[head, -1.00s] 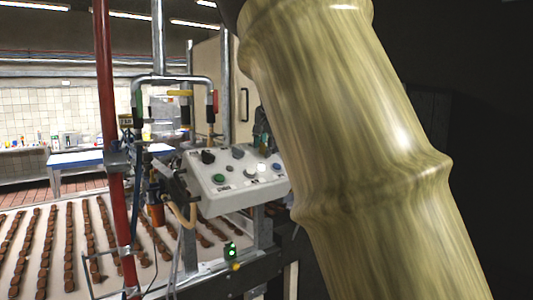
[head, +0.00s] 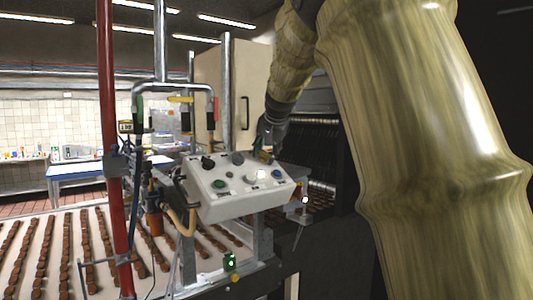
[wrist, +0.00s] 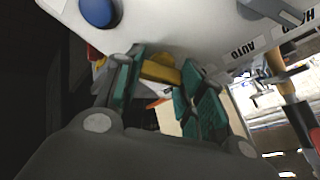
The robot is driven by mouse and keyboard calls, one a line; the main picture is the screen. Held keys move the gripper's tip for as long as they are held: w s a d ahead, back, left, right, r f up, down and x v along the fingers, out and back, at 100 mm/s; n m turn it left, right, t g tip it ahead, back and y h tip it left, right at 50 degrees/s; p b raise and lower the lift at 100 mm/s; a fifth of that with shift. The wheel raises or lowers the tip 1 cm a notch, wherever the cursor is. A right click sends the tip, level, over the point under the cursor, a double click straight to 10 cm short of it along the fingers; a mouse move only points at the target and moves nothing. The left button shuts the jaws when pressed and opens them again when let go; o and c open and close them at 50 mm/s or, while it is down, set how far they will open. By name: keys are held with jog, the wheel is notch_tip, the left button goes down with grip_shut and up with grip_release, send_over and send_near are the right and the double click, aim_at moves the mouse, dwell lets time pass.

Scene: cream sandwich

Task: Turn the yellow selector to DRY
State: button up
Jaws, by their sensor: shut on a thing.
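The yellow selector (wrist: 160,68) shows in the wrist view between the teal fingers of my gripper (wrist: 157,82), which is shut on it. It sits at the underside edge of the pale control panel as that view frames it. In the head view my gripper (head: 266,150) is at the far right corner of the control panel (head: 235,207), with a bit of yellow at its tips. The fingers hide much of the selector, and I cannot read which position it points to. No DRY label is legible.
A red post (head: 110,120) and rows of brown bars on a conveyor are at left.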

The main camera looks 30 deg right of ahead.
jog(key=shift+a+f, duration=0.1)
jog(key=shift+f, duration=0.2)
jog(key=o, duration=1)
jog(key=shift+r, duration=0.1)
jog(key=shift+s+r, duration=0.1)
jog(key=shift+r, duration=0.05)
jog(key=shift+r, duration=0.15)
jog(key=v, duration=1.1)
jog(key=shift+s+a+r, duration=0.1)
jog(key=shift+s+r, duration=0.1)
jog(key=shift+s, duration=0.05)
